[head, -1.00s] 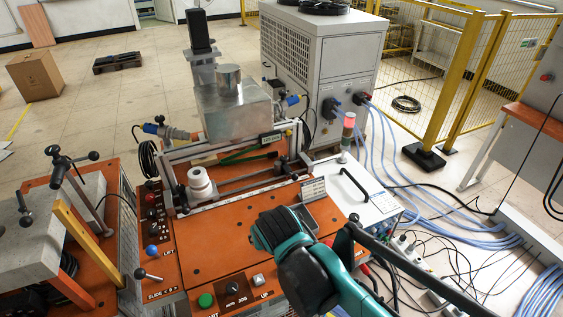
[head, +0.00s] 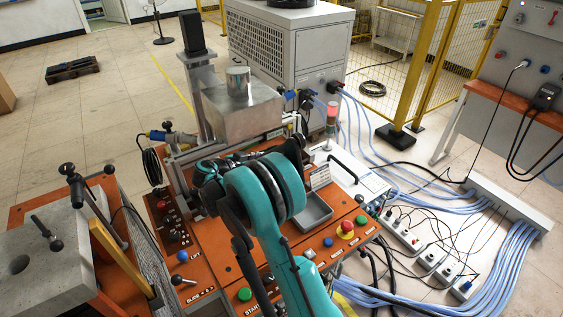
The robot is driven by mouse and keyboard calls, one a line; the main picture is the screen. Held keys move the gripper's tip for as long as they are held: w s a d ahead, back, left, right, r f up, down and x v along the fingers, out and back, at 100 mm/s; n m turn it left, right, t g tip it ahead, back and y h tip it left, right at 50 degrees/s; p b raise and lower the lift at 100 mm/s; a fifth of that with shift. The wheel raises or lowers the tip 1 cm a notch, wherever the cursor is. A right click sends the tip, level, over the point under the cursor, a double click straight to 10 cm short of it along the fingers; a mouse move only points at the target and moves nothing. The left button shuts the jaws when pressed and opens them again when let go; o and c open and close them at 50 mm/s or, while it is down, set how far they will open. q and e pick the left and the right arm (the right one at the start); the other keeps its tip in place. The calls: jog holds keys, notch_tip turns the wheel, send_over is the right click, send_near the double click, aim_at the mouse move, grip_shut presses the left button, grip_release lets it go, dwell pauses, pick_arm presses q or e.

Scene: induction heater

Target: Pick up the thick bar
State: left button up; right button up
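My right arm, teal and black, comes in from the bottom and reaches over the orange induction heater bench (head: 215,255). Its wrist (head: 208,170) is low over the front of the machine, below the metal block (head: 240,105). The fingers are hidden or blend into the dark parts there, so I cannot tell whether they are open or hold anything. I cannot make out the thick bar; the arm covers most of the bar area. My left gripper is not in view.
A small grey tray (head: 316,209) sits right of the arm. A red emergency button (head: 347,227) and a signal lamp (head: 331,113) stand nearby. A concrete block (head: 45,245) with clamps is at left. Blue hoses and power strips cover the floor at right.

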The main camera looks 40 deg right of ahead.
jog(key=x, duration=0.2)
jog(key=b+x, duration=0.1)
jog(key=x, duration=0.1)
jog(key=b+x, duration=0.1)
jog(key=x, duration=0.1)
jog(key=shift+w+d+f, duration=0.15)
jog(key=shift+d+f, duration=0.05)
jog(key=shift+f, duration=0.2)
jog(key=shift+d+f+b, duration=0.1)
jog(key=shift+d+b, duration=0.15)
jog(key=shift+b, duration=0.05)
jog(key=shift+a, duration=0.1)
grip_shut()
